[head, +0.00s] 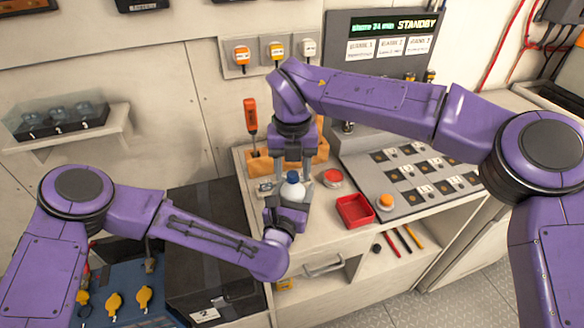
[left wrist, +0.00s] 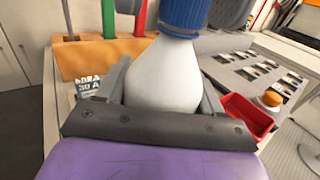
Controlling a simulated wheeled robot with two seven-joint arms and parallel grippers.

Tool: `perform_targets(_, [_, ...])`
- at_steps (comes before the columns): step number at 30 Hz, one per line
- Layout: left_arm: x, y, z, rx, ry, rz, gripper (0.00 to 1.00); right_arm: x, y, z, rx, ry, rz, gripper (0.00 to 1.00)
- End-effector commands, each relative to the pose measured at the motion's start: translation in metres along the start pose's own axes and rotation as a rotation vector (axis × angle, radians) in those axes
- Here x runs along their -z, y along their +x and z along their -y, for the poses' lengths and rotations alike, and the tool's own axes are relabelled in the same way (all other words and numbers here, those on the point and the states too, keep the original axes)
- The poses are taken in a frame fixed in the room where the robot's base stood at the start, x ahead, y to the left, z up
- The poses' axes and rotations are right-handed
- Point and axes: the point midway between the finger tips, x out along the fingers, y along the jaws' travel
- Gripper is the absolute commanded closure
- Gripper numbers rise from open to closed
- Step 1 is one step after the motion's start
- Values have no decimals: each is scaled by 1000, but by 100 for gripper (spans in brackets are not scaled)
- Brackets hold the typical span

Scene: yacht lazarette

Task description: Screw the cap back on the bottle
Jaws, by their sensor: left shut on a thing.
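The white bottle (head: 292,191) stands upright, and its body fills the middle of the left wrist view (left wrist: 165,75). My left gripper (head: 287,205) is shut on the bottle, with a finger on each side of its body. The blue cap (left wrist: 187,14) sits at the top of the bottle's neck; I cannot tell how tightly it is seated. My right gripper (head: 293,172) points down from above, its fingers apart on either side of the cap. The cap is small and partly shaded in the head view.
A red tray (head: 355,211), a red button (head: 332,178) and a panel with an orange button (head: 386,201) lie right of the bottle. An orange tool block (head: 262,163) with a screwdriver stands behind. A black case (head: 210,255) is at left.

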Motion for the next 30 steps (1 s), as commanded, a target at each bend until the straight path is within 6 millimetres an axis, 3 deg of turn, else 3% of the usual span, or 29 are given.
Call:
perform_targets(5, [0, 0, 0, 0, 0, 0, 100, 0, -3, 0, 0, 0, 2, 49])
perform_targets(15, [0, 0, 0, 0, 0, 0, 100, 0, -44, 0, 1, 0, 2, 49])
perform_targets(25, [0, 0, 0, 0, 0, 0, 100, 0, -48, 0, 1, -1, 6, 54])
perform_targets(30, [0, 0, 0, 0, 0, -1, 100, -1, -77, 4, 94, -32, 79, 54])
